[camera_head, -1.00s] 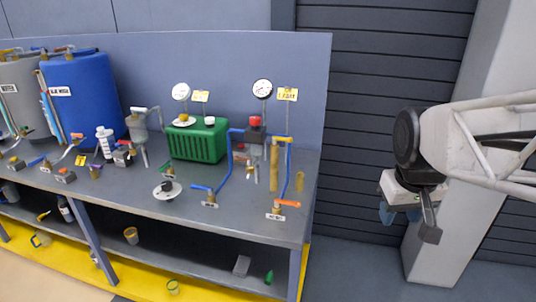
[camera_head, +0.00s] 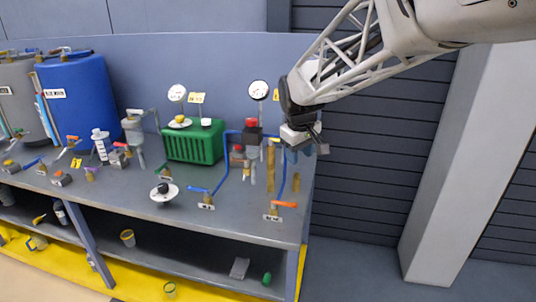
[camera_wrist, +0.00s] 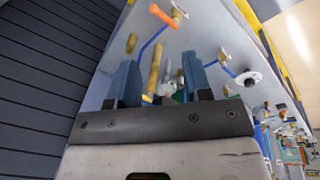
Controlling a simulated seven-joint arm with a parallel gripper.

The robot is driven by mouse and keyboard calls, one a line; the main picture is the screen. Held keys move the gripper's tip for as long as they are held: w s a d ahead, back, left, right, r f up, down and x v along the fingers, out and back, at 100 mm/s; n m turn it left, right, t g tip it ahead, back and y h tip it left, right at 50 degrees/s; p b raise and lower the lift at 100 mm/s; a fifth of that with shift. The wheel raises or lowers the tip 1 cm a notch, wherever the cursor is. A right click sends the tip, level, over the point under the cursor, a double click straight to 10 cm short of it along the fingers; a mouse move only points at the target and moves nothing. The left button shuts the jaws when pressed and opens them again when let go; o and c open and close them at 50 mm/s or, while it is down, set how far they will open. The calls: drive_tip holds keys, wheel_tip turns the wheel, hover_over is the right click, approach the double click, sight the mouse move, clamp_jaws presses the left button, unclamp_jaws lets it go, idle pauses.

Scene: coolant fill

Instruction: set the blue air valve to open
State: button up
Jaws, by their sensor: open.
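A valve with a blue lever (camera_head: 198,190) and a brass body sits near the front of the bench top, left of an orange-handled valve (camera_head: 285,204). A small white label lies at its base, too small to read. In the wrist view the blue lever (camera_wrist: 222,57) is right of the fingers, and the orange handle (camera_wrist: 162,15) is near the top. My gripper (camera_head: 306,150) is above the bench's right end, behind and right of the blue lever and apart from it. Its two blue fingers (camera_wrist: 160,78) are spread with nothing held between them.
A green slotted box (camera_head: 195,145), a gauge (camera_head: 258,90), blue pipes and brass uprights (camera_head: 270,170) stand behind the valves. A white disc with a black knob (camera_head: 164,192) is to the left. A blue tank (camera_head: 78,95) stands far left. The bench front edge (camera_head: 225,233) is clear.

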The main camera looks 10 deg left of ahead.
drive_tip(key=w+a+f+n, duration=0.2)
drive_tip(key=w+a+f, duration=0.15)
drive_tip(key=a, duration=0.55)
drive_tip(key=w+a+f+n, duration=0.2)
drive_tip(key=w+a+f, duration=0.15)
drive_tip(key=a, duration=0.55)
drive_tip(key=n, duration=0.4)
approach(194, 187)
drive_tip(key=f, duration=0.1)
drive_tip(key=shift+w+f, duration=0.15)
drive_tip(key=shift+d+f, duration=0.1)
drive_tip(key=shift+w+f, duration=0.25)
drive_tip(key=shift+f, duration=1)
drive_tip(key=shift+w+f, duration=0.25)
drive_tip(key=shift+f, duration=0.95)
drive_tip(key=shift+w+f, duration=0.25)
drive_tip(key=shift+f, duration=1)
clamp_jaws()
